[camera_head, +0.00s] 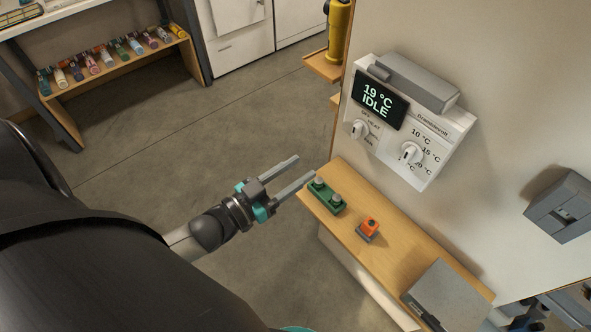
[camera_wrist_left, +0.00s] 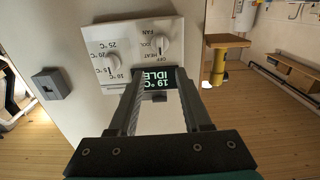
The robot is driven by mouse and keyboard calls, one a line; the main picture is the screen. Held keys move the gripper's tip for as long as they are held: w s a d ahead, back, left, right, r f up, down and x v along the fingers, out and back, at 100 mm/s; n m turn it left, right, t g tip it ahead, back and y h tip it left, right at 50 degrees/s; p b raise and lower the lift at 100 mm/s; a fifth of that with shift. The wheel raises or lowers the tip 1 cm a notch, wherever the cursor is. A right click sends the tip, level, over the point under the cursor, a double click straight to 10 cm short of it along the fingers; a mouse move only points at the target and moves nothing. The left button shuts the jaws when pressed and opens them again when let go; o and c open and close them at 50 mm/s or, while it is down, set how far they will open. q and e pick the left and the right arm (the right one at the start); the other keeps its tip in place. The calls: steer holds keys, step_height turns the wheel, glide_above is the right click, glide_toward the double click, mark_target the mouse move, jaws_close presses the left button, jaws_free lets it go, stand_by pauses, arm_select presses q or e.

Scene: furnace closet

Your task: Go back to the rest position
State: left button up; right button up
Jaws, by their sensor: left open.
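My left gripper (camera_head: 293,178) is open and empty in the head view, with two parallel grey fingers pointing up and right. It is in the air left of the wooden shelf and below and left of the white thermostat panel (camera_head: 424,136). In the left wrist view the fingers (camera_wrist_left: 160,85) point toward the panel (camera_wrist_left: 130,48), which appears upside down, with a visible gap between them. The panel's dark display (camera_head: 380,99) reads 19 °C and IDLE. It has two white dials and a grey box along its top. My right gripper is not in view.
A wooden shelf (camera_head: 400,248) under the panel bears a green block with two knobs (camera_head: 326,195), an orange-topped button (camera_head: 369,227) and a grey box (camera_head: 448,294). A grey switch box (camera_head: 562,206) is on the wall. A rack of bottles (camera_head: 115,64) stands far left. The floor between is clear.

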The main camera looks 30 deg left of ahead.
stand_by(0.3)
arm_select(q)
steer(key=s+a+f+n+g+y+b, duration=0.1)
steer(key=s+f+g+y+b, duration=0.15)
steer(key=f, duration=0.85)
steer(key=s+a+f+g+y+b, duration=0.15)
steer(key=s+f, duration=0.25)
steer(key=f, duration=0.7)
steer(key=s+a+f+n+g+y+b, duration=0.1)
steer(key=s+f+g+b, duration=0.2)
steer(key=f, duration=0.8)
steer(key=s+d+f+g+b, duration=0.2)
steer(key=s+f+g, duration=0.2)
steer(key=s+f, duration=0.5)
steer(key=s+d+f+g+y+b, duration=0.1)
steer(key=s+d+f+g+b, duration=0.1)
steer(key=s+f+g, duration=0.3)
steer(key=s+f+b, duration=0.1)
steer(key=s+f, duration=0.3)
steer(key=s, duration=0.4)
steer(key=shift+d+m, duration=0.4)
